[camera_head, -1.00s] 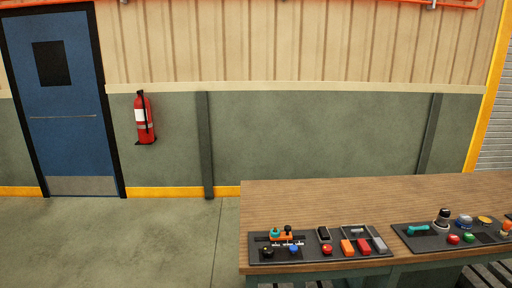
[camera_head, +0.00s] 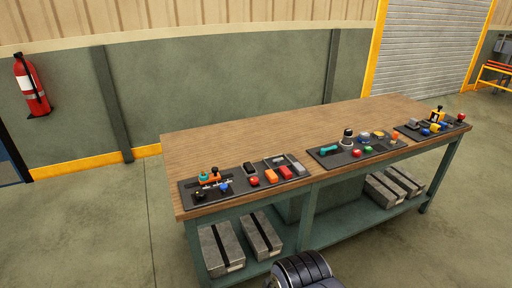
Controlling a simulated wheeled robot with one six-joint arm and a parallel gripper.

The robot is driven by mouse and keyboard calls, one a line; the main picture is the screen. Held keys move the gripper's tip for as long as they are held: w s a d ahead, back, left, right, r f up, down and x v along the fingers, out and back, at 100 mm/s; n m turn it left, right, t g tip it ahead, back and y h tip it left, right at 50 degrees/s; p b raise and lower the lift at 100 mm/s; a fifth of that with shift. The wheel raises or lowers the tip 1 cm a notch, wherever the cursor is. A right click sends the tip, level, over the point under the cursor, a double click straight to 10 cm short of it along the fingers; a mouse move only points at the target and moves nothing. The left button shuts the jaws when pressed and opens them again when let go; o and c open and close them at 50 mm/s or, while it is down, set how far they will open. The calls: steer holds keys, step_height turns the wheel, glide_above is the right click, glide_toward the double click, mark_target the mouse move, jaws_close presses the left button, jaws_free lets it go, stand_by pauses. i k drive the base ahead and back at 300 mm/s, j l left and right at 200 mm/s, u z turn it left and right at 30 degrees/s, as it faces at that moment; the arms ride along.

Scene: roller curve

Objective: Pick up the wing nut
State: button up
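I cannot pick out the wing nut for certain at this size. Three dark panels lie along the near edge of a wooden workbench (camera_head: 280,125). The left panel (camera_head: 235,197) bears small teal, orange, blue and black knobs, a red button and several coloured blocks. The middle panel (camera_head: 330,162) bears a teal winged or lever-like piece (camera_head: 328,150), a dark knob with a pale base, and red, green and blue buttons. The right panel (camera_head: 415,136) bears small yellow, blue and red pieces. My gripper is not in view; a dark ribbed part of my arm shows at the bottom edge.
Grey metal blocks (camera_head: 222,250) rest on the bench's green lower shelf, at its left and right ends. A red fire extinguisher (camera_head: 32,86) hangs on the wall at left. A roller shutter (camera_head: 432,45) stands behind at right. The floor left of the bench is clear.

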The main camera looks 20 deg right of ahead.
mark_target(277, 161)
steer(key=i+l, duration=0.85)
steer(key=i+l+u, duration=0.1)
steer(key=i+l, duration=0.7)
steer(key=l, duration=0.15)
